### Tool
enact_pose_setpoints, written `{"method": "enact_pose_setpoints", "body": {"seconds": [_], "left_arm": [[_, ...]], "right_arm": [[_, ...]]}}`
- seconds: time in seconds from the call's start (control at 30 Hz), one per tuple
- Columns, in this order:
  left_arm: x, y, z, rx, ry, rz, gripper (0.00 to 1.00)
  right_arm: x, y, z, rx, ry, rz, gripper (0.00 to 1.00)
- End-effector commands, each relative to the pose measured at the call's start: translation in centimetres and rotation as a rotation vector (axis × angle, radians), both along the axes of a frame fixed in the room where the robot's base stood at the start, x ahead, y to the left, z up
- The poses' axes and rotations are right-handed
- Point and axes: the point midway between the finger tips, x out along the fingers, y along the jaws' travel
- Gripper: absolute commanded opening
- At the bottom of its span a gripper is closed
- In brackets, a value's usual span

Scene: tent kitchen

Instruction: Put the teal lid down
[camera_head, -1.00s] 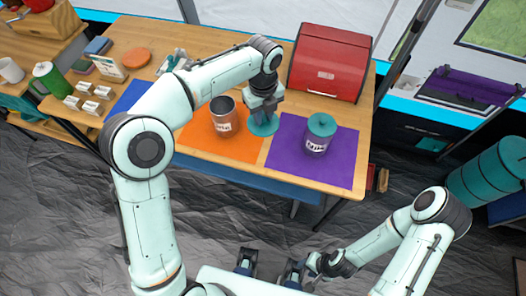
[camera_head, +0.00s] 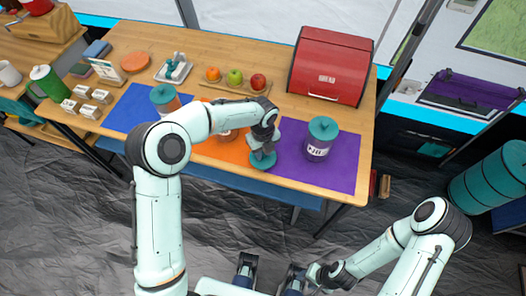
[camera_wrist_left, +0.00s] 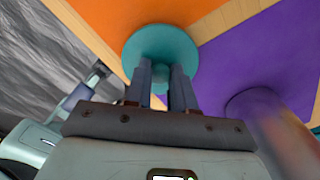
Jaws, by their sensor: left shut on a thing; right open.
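My left gripper (camera_head: 262,150) is shut on the teal lid (camera_head: 263,162). The lid is a round disc near the table's front edge, around the strip between the orange and purple mats. The left wrist view shows the lid (camera_wrist_left: 160,48) at the fingertips; I cannot tell whether it touches the table. A canister (camera_head: 228,135) on the orange mat (camera_head: 205,150) is mostly hidden by my left arm. A teal-lidded canister (camera_head: 318,150) stands on the purple mat (camera_head: 340,175), right of the gripper. My right gripper (camera_head: 300,276) is low in the head view, open, away from the table.
Another teal-lidded canister (camera_head: 164,97) stands on the blue mat (camera_head: 130,108). A red bread box (camera_head: 328,68) and a board with fruit (camera_head: 235,86) stand at the back. Several small white boxes (camera_head: 88,97) are at the left.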

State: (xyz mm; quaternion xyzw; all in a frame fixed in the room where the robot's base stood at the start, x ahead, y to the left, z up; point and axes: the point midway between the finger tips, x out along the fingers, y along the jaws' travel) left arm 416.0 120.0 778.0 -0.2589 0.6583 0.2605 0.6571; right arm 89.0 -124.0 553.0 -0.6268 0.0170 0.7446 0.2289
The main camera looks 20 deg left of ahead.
Motion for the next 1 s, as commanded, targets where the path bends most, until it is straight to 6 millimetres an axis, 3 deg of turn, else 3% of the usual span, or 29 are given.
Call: {"method": "enact_pose_setpoints", "body": {"seconds": [0.4, 0.43, 0.5, 0.83, 1.0], "left_arm": [[0.0, 0.0, -0.9, -0.001, -0.001, 0.000, 0.00], [0.0, 0.0, -0.9, -0.001, -0.001, 0.000, 0.30], [0.0, 0.0, -0.9, -0.001, -0.001, 0.000, 0.49], [0.0, 0.0, -0.6, -0.001, -0.002, 0.000, 0.49], [0.1, -0.1, 1.6, -0.002, -0.006, 0.001, 0.49]], "right_arm": [[-0.1, 0.0, -0.2, 0.000, 0.001, 0.000, 0.43], [0.0, 0.0, -0.2, 0.000, 0.001, 0.000, 0.43], [0.0, 0.0, -0.1, 0.000, 0.000, 0.000, 0.43], [0.0, 0.0, -0.1, 0.000, 0.000, 0.000, 0.43], [0.1, 0.0, 0.2, 0.000, -0.001, 0.000, 0.43]]}}
